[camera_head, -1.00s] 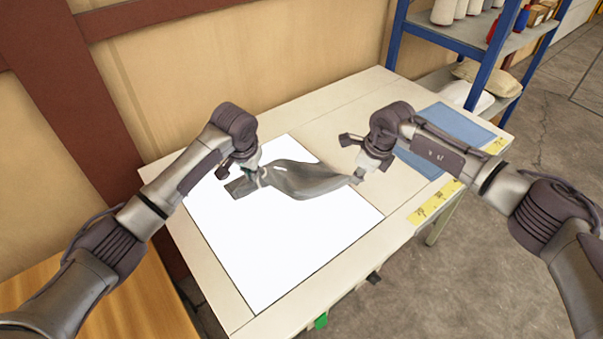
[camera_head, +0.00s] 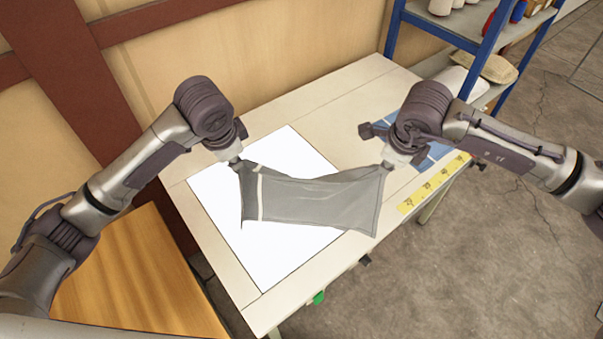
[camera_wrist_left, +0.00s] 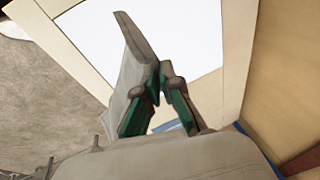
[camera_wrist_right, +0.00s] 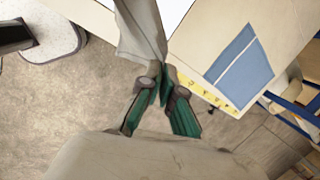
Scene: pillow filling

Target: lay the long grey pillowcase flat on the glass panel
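The long grey pillowcase (camera_head: 310,200) hangs stretched between my two grippers, above the white glass panel (camera_head: 284,259). A pale band crosses it near its left end. My left gripper (camera_head: 237,162) is shut on its upper left corner; the left wrist view shows the green fingers (camera_wrist_left: 158,82) closed on the cloth (camera_wrist_left: 136,58). My right gripper (camera_head: 388,163) is shut on its upper right corner; the right wrist view shows the fingers (camera_wrist_right: 163,80) pinching the cloth (camera_wrist_right: 142,28). The lower edge hangs towards the table's front; whether it touches the panel I cannot tell.
The pale table (camera_head: 290,114) around the panel is mostly clear. A blue mat (camera_head: 440,150) lies at its right end, with a yellow marked strip (camera_head: 432,186) along the edge. A blue-framed shelf (camera_head: 440,34) stands behind right. A wooden surface (camera_head: 130,270) is at lower left.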

